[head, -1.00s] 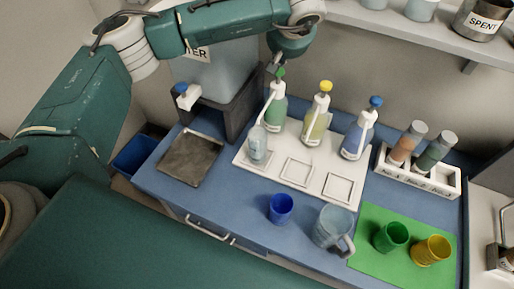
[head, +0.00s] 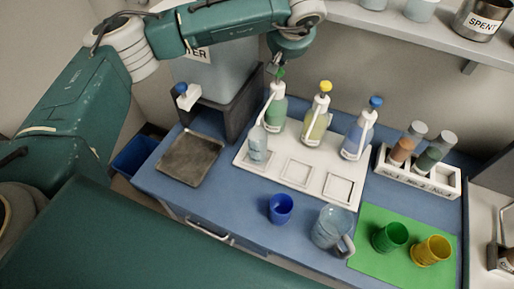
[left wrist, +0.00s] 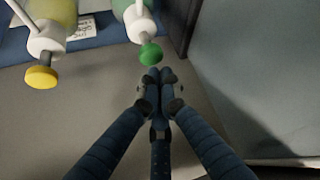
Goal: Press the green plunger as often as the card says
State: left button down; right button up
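The green plunger (head: 281,73) tops the left dispenser bottle (head: 275,108), which holds green liquid. My left gripper (head: 275,69) is right at the plunger in the head view. In the left wrist view the gripper's fingers (left wrist: 160,76) are together and empty, just beside the green plunger (left wrist: 150,53); I cannot tell whether they touch it. A clear cup (head: 257,146) stands under the green bottle's spout. A white label with print (left wrist: 83,28) shows partly in the left wrist view, too small to read. I see no readable card. My right gripper is out of view.
Bottles with a yellow plunger (head: 326,86) and a blue plunger (head: 375,102) share the white tray (head: 270,173). A blue cup (head: 281,208), a clear jug (head: 331,228) and a green mat (head: 365,262) with two cups are in front. A shelf (head: 400,27) is above.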

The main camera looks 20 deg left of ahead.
aim_at(279, 71)
pick_arm(q)
jog(key=shift+f, duration=0.1)
jog(key=shift+f+b, duration=1.5)
jog(key=shift+f, duration=0.3)
jog(key=shift+r, duration=0.15)
jog(key=shift+r+p, duration=0.85)
jog(key=shift+r, duration=0.85)
jog(key=shift+f, duration=0.1)
